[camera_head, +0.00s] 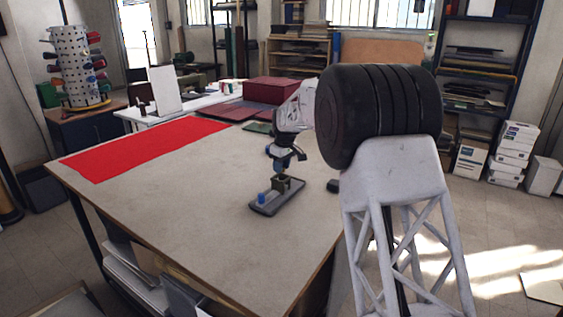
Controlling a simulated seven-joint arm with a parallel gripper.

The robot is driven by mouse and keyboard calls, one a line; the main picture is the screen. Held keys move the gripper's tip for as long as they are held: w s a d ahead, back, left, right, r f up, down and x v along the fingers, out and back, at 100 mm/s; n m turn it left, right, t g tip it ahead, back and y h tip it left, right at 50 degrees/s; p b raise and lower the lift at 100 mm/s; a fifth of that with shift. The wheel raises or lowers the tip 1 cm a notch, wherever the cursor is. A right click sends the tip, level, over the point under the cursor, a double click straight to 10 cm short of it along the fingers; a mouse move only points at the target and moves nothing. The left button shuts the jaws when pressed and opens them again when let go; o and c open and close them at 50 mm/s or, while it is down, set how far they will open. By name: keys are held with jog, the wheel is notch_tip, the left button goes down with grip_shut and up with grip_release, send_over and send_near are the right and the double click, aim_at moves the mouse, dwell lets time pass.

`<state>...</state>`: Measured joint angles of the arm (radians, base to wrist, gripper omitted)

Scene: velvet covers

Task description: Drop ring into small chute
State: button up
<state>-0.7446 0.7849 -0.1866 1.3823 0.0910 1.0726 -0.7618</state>
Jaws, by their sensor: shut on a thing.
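My gripper (284,168) points down over a small grey tray (263,210) on the table. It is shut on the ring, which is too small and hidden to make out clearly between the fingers. A small dark green box-like chute (280,185) stands on the tray right below the fingertips. I cannot tell whether the fingertips touch its top. A short blue cylinder (262,197) stands on the tray, left of the chute.
The wide table (200,210) is clear to the left and front of the tray. A red cloth (140,148) lies along its far left edge. A dark red box (270,91) and flat covers (243,110) lie at the back. A small dark object (333,186) sits right of the tray.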

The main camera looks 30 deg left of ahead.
jog(key=shift+f, duration=1)
dwell(0.9)
jog(key=o, duration=1)
jog(key=shift+c, duration=0.2)
jog(key=shift+r, duration=2.95)
jog(key=shift+d, duration=0.1)
